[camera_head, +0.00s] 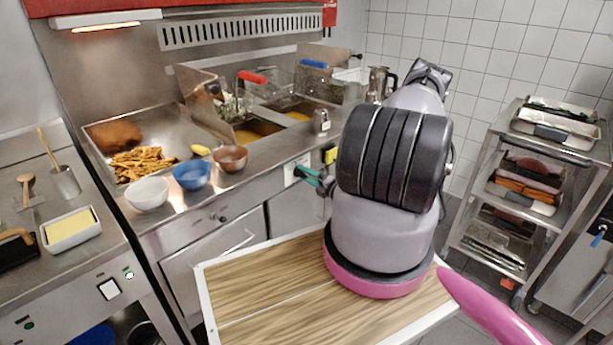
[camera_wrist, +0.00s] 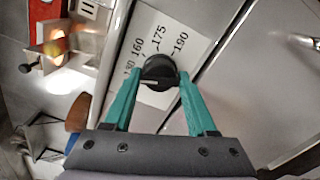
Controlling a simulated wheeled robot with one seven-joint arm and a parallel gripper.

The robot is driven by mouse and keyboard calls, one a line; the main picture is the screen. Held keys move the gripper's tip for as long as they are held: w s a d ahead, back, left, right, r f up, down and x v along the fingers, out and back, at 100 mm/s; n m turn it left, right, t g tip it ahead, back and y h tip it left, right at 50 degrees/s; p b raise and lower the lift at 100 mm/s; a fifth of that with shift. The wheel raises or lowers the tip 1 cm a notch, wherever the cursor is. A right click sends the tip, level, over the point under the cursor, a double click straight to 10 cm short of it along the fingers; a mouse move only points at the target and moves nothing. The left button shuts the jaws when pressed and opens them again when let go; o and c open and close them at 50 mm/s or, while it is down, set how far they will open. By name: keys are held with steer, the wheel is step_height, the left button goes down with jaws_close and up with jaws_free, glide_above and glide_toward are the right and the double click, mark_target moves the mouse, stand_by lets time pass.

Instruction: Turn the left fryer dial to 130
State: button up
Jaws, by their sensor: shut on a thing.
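The left fryer dial (camera_wrist: 158,70) is a round black knob on a white label plate (camera_wrist: 172,32) in the wrist view. The plate reads 130, 160, 175 and 190. The knob's white mark points to the picture's left, a little below the 130. My gripper (camera_wrist: 159,76) has its teal fingers on either side of the knob, shut on it. In the head view my gripper (camera_head: 308,174) reaches the fryer front panel (camera_head: 296,163), and the knob is small there.
Above the panel are oil wells (camera_head: 258,130) with a red-handled basket (camera_head: 252,77) and a blue-handled one (camera_head: 314,64). Bowls, including a blue bowl (camera_head: 192,175), stand on the counter edge. A tray rack (camera_head: 470,190) stands at the right.

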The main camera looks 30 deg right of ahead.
stand_by(0.3)
steer(key=o, duration=1.3)
steer(key=v, duration=1.1)
